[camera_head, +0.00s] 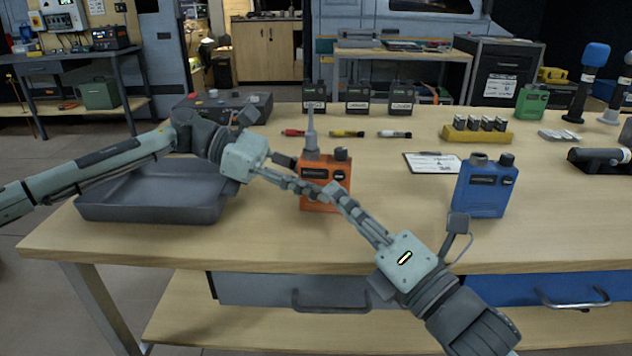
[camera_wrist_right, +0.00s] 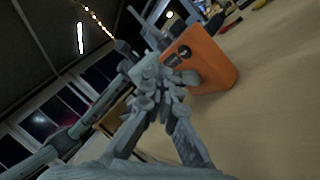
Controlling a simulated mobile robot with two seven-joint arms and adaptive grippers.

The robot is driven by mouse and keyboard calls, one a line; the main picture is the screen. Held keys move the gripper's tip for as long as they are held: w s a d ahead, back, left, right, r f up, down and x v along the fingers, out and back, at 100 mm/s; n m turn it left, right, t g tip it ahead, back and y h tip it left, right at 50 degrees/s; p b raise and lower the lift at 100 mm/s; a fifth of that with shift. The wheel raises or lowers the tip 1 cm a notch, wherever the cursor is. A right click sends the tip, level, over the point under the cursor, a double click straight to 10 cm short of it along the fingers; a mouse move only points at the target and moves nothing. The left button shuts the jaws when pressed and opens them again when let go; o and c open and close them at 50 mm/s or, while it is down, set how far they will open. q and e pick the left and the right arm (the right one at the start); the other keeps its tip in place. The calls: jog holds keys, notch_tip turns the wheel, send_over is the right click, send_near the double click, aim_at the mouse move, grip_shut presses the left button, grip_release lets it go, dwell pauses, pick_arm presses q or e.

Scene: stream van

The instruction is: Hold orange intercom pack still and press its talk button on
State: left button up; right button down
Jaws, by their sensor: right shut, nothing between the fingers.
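The orange intercom pack (camera_head: 338,172) stands upright on the workbench, with a grey antenna and dark knob on top; its orange body also shows in the right wrist view (camera_wrist_right: 213,62). My left gripper (camera_head: 297,174) reaches it from the left, one finger across its front and one dark tip at its upper left edge. Whether those fingers grip the pack is unclear. My right gripper (camera_head: 336,192) comes from the lower right, shut and empty, its tips in front of the pack's face. The fingers overlap and hide much of that face. I cannot make out the talk button.
A blue pack (camera_head: 484,190) stands to the right. A grey tray (camera_head: 150,208) lies under my left arm. Behind are markers (camera_head: 346,133), a clipboard (camera_head: 432,163), a yellow battery holder (camera_head: 475,136) and dark packs (camera_head: 357,98). The bench front is mostly clear.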

jog(key=shift+w+d, duration=0.15)
jog(key=shift+w, duration=0.8)
jog(key=shift+w, duration=0.15)
dwell(0.6)
jog(key=shift+w, duration=0.3)
jog(key=shift+w, duration=0.15)
dwell(0.4)
jog(key=shift+s, duration=0.6)
jog(key=shift+s, duration=0.1)
jog(key=shift+s+a, duration=0.2)
jog(key=shift+s, duration=1.25)
jog(key=shift+s+a, duration=0.15)
jog(key=shift+s, duration=1.3)
